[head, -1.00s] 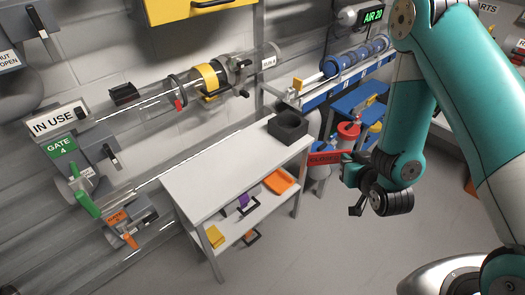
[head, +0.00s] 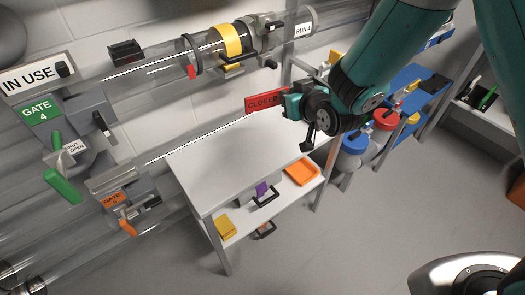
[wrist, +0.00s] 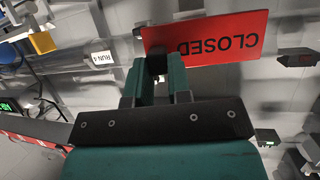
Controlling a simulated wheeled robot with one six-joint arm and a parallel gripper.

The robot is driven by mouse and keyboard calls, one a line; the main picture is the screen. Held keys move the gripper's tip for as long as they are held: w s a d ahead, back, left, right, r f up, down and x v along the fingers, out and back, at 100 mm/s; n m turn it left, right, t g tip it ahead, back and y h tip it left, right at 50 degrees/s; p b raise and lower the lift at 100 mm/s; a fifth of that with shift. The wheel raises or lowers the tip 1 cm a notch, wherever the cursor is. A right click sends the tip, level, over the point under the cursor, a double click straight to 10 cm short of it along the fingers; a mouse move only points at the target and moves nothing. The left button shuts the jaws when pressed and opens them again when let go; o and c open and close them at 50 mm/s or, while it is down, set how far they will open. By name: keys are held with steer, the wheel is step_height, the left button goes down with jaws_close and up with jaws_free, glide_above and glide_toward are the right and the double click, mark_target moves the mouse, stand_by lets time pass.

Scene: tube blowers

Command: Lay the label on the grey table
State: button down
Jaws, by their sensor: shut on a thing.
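The red label reading CLOSED (head: 260,103) is held in my gripper (head: 288,103), above the grey table's back right part in the head view. In the wrist view the label (wrist: 215,40) shows upside down, its left part between the teal fingers of my gripper (wrist: 160,75). The grey table (head: 225,155) has a pale, largely bare top. The label appears clear of the tabletop; its exact height is hard to tell. My gripper and arm hide the table's back right corner.
The lower shelf holds an orange tray (head: 302,172), a purple item (head: 262,189) and a yellow block (head: 226,227). Clear tubes with a yellow-banded coupling (head: 229,42) run behind the table. Green-handled gate 4 (head: 62,186) stands left. Red-topped (head: 386,119) and blue-topped canisters stand right.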

steer(key=s+a+r+n+g+y+b, duration=0.1)
steer(key=a+r+n+y+b, duration=0.15)
steer(key=a, duration=0.75)
steer(key=shift+h, duration=0.25)
step_height(320, 180, down, 20)
steer(key=shift+d+r+b, duration=0.15)
steer(key=shift+r+b, duration=0.05)
steer(key=shift+b, duration=0.75)
steer(key=shift+f, duration=0.2)
steer(key=c, duration=1.1)
jaws_free()
steer(key=shift+r, duration=0.1)
steer(key=shift+o, duration=0.2)
steer(key=shift+r, duration=0.1)
